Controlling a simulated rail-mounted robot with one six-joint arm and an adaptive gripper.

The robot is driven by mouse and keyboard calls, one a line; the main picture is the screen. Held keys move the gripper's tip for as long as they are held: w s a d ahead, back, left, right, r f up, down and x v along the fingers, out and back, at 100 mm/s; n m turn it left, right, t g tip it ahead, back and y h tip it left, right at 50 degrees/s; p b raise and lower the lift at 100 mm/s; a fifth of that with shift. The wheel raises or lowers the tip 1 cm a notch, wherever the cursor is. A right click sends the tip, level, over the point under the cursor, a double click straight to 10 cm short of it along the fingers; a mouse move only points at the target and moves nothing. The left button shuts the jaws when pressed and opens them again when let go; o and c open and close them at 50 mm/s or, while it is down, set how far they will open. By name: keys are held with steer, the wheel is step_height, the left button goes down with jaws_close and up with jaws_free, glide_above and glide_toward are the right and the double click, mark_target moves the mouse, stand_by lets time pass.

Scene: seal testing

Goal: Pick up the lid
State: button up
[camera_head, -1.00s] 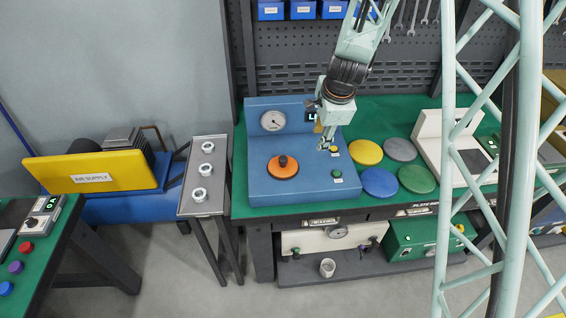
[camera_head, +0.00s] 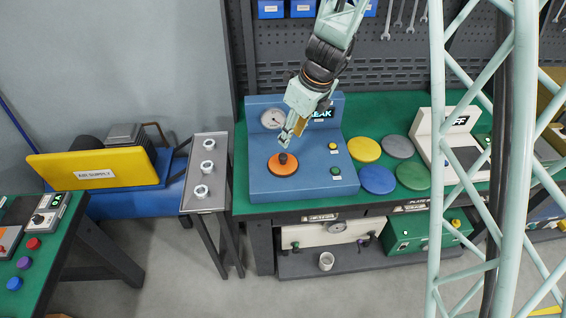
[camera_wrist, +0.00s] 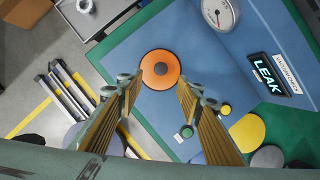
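The lid (camera_head: 283,164) is an orange disc with a dark knob at its centre. It rests on top of the blue test machine (camera_head: 262,192), left of the middle. In the wrist view the lid (camera_wrist: 160,70) lies ahead, between the lines of my two fingers. My gripper (camera_head: 285,140) is just above and behind the lid in the head view, tilted down to the left. In the wrist view my gripper (camera_wrist: 158,92) has its fingers wide apart with nothing between them. The fingers look apart from the knob.
The machine's display (camera_wrist: 268,74) reads LEAK. A gauge (camera_head: 272,118) stands behind the lid, and yellow and green buttons (camera_head: 335,170) are to the right. Several coloured plates (camera_head: 378,180) lie on the green table. A narrow stand (camera_head: 205,204) with metal fittings is at left.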

steer(key=b, duration=0.3)
glide_toward(283, 156)
steer(key=shift+x, duration=2.5)
steer(key=shift+s+a, duration=0.1)
steer(key=shift+b+x, duration=1.3)
steer(key=shift+x, duration=1.3)
steer(key=shift+c, duration=0.4)
steer(key=c, duration=1.1)
